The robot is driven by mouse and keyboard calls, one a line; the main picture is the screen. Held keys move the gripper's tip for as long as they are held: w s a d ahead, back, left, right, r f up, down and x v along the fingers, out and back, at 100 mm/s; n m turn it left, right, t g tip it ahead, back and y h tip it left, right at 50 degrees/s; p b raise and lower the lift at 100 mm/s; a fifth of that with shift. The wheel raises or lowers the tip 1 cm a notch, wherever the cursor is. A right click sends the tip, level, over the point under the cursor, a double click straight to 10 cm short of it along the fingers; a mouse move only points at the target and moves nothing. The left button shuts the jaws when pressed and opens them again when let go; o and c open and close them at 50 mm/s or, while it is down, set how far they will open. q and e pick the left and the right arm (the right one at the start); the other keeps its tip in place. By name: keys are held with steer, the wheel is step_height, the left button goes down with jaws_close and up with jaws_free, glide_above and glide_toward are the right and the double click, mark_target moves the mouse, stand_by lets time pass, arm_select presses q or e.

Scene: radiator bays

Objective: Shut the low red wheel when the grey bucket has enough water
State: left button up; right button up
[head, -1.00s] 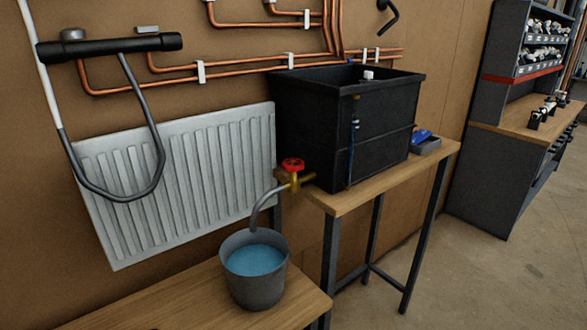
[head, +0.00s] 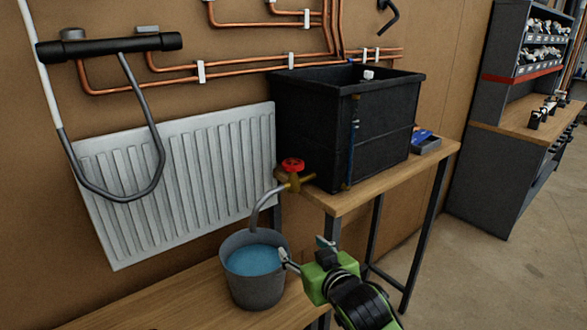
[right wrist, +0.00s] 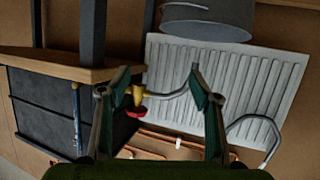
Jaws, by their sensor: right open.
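The red wheel (head: 292,165) sits on a brass tap (head: 296,183) at the foot of the black tank. A grey spout (head: 262,205) curves down from the tap to the grey bucket (head: 257,285). Blue water (head: 254,260) stands in the bucket, below its rim. No stream can be made out. My right gripper (head: 304,249) is open and empty, right of the bucket and below the wheel. In the right wrist view, which looks upside down, the red wheel (right wrist: 137,112) shows between the open fingers, beyond them, and the bucket (right wrist: 208,22) is at the top. My left gripper is not visible.
The bucket stands on a lower wooden bench (head: 180,302). A white radiator (head: 185,180) and copper pipes are on the wall behind. Open floor lies right of the table.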

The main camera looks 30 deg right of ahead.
mark_target(293, 168)
steer(key=w+d+r+m+t+h, duration=0.1)
steer(key=w+d+r+t, duration=0.1)
steer(key=r, duration=0.4)
steer(key=w+d+r+t+h, duration=0.1)
steer(key=w+d+r+t, duration=0.15)
steer(key=r, duration=0.35)
steer(key=shift+g, duration=0.45)
steer(key=p+x, duration=0.3)
steer(key=x, duration=0.8)
steer(key=shift+w+d+f+p, duration=0.1)
steer(key=shift+w+d+p, duration=0.05)
steer(key=shift+w+p, duration=0.15)
steer(key=shift+w+d, duration=0.15)
steer(key=shift+w, duration=0.4)
steer(key=shift+f, duration=0.1)
steer(key=c, duration=1.1)
